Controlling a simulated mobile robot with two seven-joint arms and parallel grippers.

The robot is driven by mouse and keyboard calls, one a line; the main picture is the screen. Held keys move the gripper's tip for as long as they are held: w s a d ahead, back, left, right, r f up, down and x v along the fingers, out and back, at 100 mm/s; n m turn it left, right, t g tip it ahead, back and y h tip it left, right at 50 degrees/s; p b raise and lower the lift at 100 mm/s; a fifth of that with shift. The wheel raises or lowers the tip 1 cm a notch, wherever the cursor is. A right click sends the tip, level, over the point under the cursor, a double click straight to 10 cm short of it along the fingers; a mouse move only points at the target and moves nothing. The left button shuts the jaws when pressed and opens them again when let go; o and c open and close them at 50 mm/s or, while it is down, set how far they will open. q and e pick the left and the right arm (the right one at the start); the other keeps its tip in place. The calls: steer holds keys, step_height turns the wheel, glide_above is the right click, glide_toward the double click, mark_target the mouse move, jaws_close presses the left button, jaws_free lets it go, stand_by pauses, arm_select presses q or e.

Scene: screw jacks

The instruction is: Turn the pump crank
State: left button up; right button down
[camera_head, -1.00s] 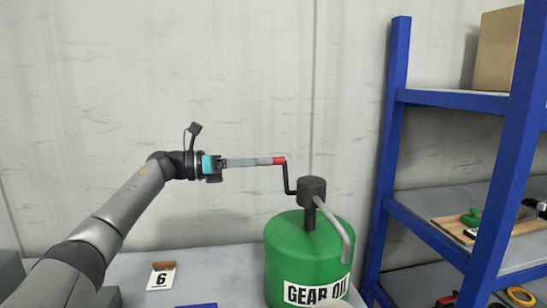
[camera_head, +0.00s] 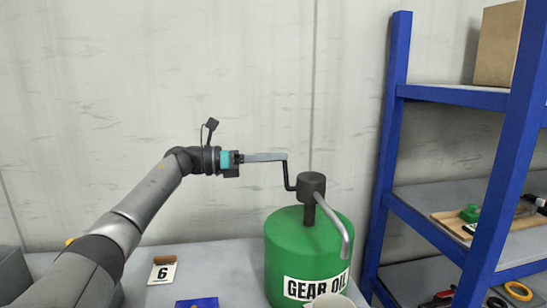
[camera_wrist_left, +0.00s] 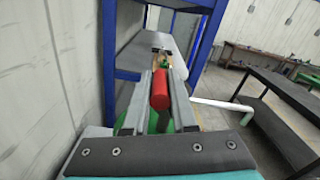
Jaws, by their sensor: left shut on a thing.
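The green gear oil drum (camera_head: 290,250) stands on the bench with a dark pump head (camera_head: 312,184) and a grey spout (camera_head: 338,225) on top. The black pump crank (camera_head: 286,177) rises from the left side of the pump head. My left gripper (camera_head: 283,157) reaches in level from the left, its fingers at the crank's top end. In the left wrist view the red crank grip (camera_wrist_left: 160,90) lies between the two fingers, and the gripper is shut on it. In the head view the fingers hide the grip. My right gripper is not in view.
A blue shelf rack (camera_head: 393,150) stands close on the right, with a cardboard box (camera_head: 500,45) on top. A number 6 card (camera_head: 163,271) and a blue item (camera_head: 196,303) lie on the bench. A pale cup (camera_head: 327,301) shows partly in front of the drum.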

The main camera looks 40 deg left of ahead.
arm_select(q)
jaws_close()
stand_by(0.9)
